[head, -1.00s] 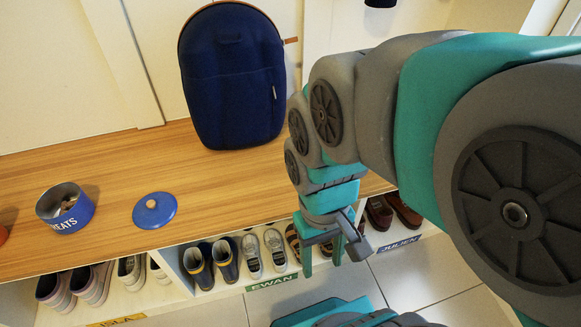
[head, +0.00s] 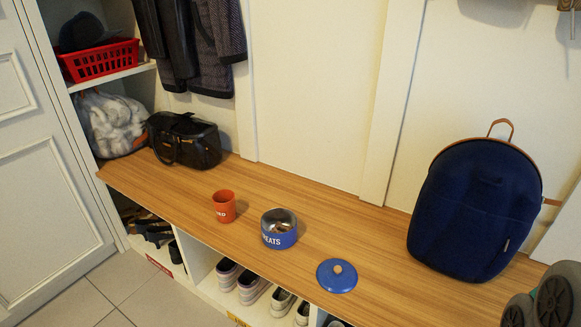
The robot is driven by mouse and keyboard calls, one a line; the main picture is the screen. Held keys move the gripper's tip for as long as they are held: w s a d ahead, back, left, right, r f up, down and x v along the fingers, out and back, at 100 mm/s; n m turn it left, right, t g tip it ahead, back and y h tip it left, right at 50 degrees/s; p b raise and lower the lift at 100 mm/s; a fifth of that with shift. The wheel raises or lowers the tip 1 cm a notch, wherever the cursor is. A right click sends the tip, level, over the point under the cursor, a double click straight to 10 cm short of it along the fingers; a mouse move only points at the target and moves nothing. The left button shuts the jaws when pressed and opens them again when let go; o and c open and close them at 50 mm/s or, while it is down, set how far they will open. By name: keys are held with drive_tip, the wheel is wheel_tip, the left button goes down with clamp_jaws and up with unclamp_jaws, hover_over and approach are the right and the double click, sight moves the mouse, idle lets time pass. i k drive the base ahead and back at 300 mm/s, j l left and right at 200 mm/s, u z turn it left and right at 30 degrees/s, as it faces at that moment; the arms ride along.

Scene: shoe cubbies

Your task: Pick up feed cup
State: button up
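The feed cup is the small orange-red cup (head: 224,206) with white lettering, standing upright on the wooden bench top (head: 165,197). It stands left of the blue treats tin (head: 279,232), a little apart from it. My gripper is out of the picture in the head view now. Only part of my arm shows at the lower right corner, far from the cup.
The tin is open with small pieces inside. Its blue lid (head: 337,276) lies to the right. A navy backpack (head: 475,210) stands at the right and a black handbag (head: 184,140) at the back left. Shoes (head: 240,283) fill cubbies below.

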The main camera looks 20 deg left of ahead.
sight(225, 212)
drive_tip(key=u, duration=1.65)
drive_tip(key=i+j+z, duration=0.15)
drive_tip(key=j+z, duration=0.25)
drive_tip(key=j, duration=0.85)
drive_tip(key=j+z, duration=0.35)
drive_tip(key=j, duration=0.9)
drive_tip(key=i+j, duration=0.1)
drive_tip(key=i, duration=0.2)
